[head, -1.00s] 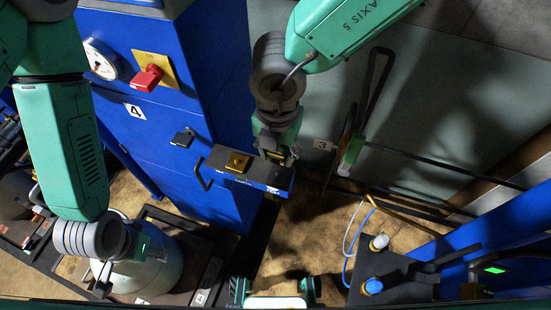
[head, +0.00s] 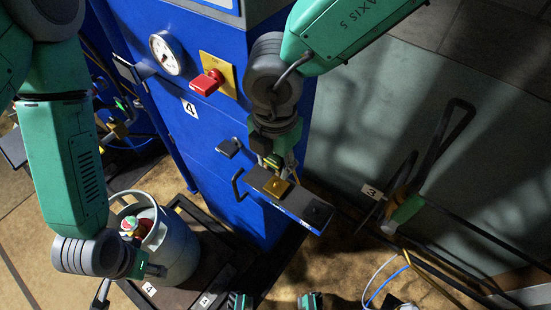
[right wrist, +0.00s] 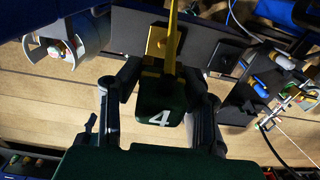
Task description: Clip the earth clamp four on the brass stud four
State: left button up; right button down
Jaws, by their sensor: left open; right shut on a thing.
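My right gripper (head: 277,150) hangs from the upper right over a dark shelf on the blue cabinet. In the right wrist view its fingers (right wrist: 160,100) are shut on the earth clamp four (right wrist: 158,112), a dark block marked 4. A brass plate (head: 268,183) lies on the shelf just below the clamp; it also shows in the right wrist view (right wrist: 155,42). The brass stud four itself is not clearly told apart, and I cannot tell whether the clamp touches it. My left gripper (head: 150,270) is open and empty beside a grey gas cylinder.
The blue cabinet (head: 215,140) bears a 4 label, a gauge (head: 167,53), a red switch (head: 207,82) and a handle. The grey cylinder (head: 175,250) stands at lower left.

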aim_at(276, 184)
jog(key=shift+f, duration=0.1)
jog(key=shift+f, duration=0.1)
jog(key=f+b, duration=0.3)
jog(key=shift+d+f+b, duration=0.25)
jog(key=shift+f+b, duration=0.7)
jog(key=shift+f, duration=0.05)
jog(key=shift+a+f, duration=0.2)
jog(key=shift+d, duration=0.1)
jog(key=shift+s, duration=0.1)
jog(key=shift+p, duration=0.5)
dwell(1.2)
jog(key=shift+f+b, duration=0.3)
jog(key=shift+f, duration=0.2)
dwell(0.3)
